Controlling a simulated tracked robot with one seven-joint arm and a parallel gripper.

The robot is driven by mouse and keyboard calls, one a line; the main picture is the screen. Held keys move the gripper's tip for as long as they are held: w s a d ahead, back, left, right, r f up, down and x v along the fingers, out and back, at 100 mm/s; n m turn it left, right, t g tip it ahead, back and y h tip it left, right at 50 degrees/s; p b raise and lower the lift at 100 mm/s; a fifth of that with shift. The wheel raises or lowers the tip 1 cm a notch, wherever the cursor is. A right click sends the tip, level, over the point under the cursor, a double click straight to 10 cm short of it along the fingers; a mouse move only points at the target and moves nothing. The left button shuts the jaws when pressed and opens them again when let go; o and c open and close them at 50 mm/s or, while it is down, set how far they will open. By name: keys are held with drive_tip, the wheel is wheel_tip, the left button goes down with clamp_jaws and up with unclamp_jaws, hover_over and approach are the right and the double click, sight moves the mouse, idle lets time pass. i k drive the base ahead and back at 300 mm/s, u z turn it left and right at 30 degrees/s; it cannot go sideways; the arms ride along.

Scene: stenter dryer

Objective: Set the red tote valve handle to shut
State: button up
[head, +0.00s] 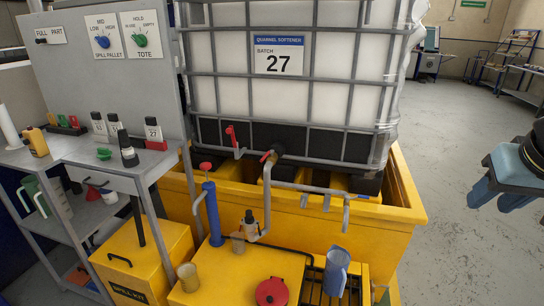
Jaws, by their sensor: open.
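The white caged tote (292,60), marked Quannel Softener batch 27, stands over a yellow spill pallet. A valve with a small red handle (267,156) sits low on its front, where a grey pipe (267,195) bends down. The handle looks tilted, but its exact setting is too small to tell. Another red-gripped lever (232,137) stands upright just left of it; I cannot tell what it works. My gripper (494,199), with blue fingers, is at the far right edge, open and empty, well away from the valve.
The yellow spill pallet (408,205) surrounds the tote base. In front are a blue pump (213,210), a blue jug (337,272) and a red lid (271,292). A grey bench (75,150) with bottles is at left. Grey floor (450,130) at right is clear.

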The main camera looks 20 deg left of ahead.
sight(263, 158)
drive_tip(key=k, duration=0.5)
drive_tip(key=z, duration=1.6)
drive_tip(key=k, duration=1.25)
drive_tip(key=u, duration=1.15)
drive_tip(key=i, duration=1)
